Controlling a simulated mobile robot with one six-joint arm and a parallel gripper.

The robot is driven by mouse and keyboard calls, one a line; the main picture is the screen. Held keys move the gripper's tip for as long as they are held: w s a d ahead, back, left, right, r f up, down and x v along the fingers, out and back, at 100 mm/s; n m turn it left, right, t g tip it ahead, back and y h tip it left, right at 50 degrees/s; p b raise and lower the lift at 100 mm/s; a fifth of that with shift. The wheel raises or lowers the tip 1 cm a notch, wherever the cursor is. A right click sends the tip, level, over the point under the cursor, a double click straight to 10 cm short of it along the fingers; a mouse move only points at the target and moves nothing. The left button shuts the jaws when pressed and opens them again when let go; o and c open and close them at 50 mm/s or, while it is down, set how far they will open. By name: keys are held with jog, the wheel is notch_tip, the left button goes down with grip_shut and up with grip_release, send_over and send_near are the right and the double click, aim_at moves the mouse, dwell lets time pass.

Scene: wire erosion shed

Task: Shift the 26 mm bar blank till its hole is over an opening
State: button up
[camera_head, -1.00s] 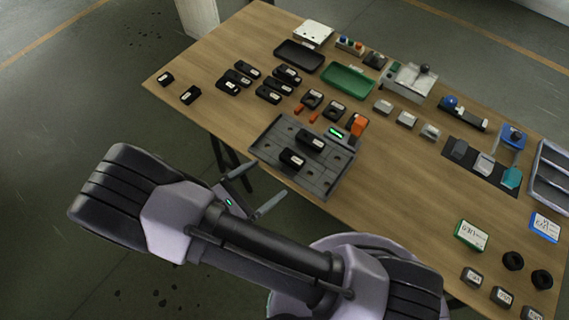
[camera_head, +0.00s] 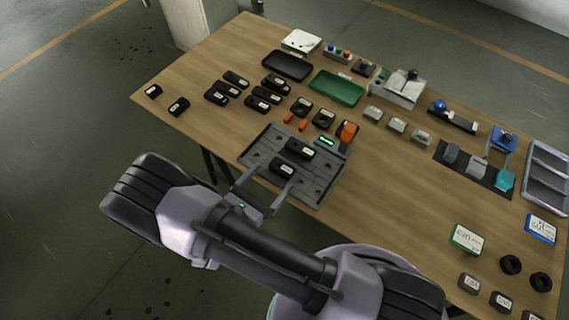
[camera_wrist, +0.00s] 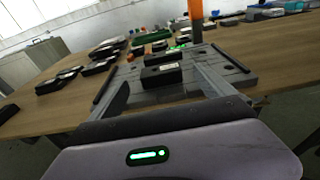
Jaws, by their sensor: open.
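Two black bar blanks with white labels lie on a grey plate (camera_head: 318,186) with holes: a nearer one (camera_head: 283,170) and a farther one (camera_head: 299,149). The labels are too small to read, so I cannot tell which is 26 mm. My gripper (camera_head: 273,179) is open and empty at the plate's front edge, its fingers pointing at the nearer blank. In the wrist view the nearer blank (camera_wrist: 162,76) shows between the fingers, with the farther one (camera_wrist: 164,58) behind it. Whether the fingers flank or touch it is unclear. The openings beneath the blanks are hidden.
An orange block (camera_head: 347,131) and a green-lit display (camera_head: 327,141) stand at the plate's back right. Several black blanks (camera_head: 236,79) lie back left. A dark tray (camera_head: 287,65) and a green tray (camera_head: 337,88) lie behind. Bare table lies right of the plate.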

aim_at(290, 165)
jog(key=b+x, duration=0.2)
jog(key=x, duration=0.7)
jog(key=shift+w+d, duration=0.15)
jog(key=shift+w, duration=0.05)
jog(key=shift+c, duration=0.4)
grip_shut()
jog(key=shift+s+d, duration=0.25)
jog(key=shift+s, duration=0.15)
jog(key=shift+s+d, duration=0.25)
jog(key=shift+d, duration=0.15)
jog(key=shift+o, duration=0.4)
grip_release()
jog(key=shift+a, duration=0.1)
jog(key=p+v, duration=0.4)
jog(key=v, duration=1.3)
